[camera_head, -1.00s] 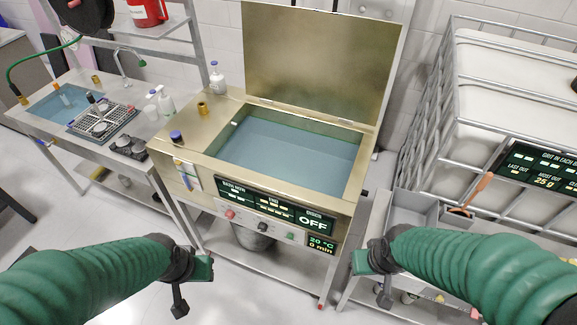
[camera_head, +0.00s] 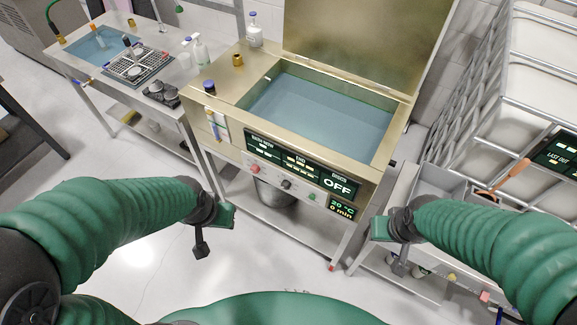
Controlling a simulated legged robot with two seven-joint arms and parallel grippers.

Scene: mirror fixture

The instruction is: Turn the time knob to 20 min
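The bath machine (camera_head: 228,118) is a brass-coloured tank with its lid open and blue liquid inside. Its front panel (camera_head: 300,165) reads OFF, and a small display (camera_head: 342,208) reads 20 °C and 0 min. Below the panel are a red knob (camera_head: 254,168), a black knob (camera_head: 286,184) and a green knob (camera_head: 311,197). Their labels are too small to read, so I cannot tell which sets time. My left gripper (camera_head: 212,228) is below and left of the knobs, apart from the machine. My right gripper (camera_head: 390,243) is right of the small display, touching nothing visible. Neither visibly holds anything.
A grey tray (camera_head: 440,183) and wire cage (camera_head: 480,110) stand right. Floor before the machine is clear.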

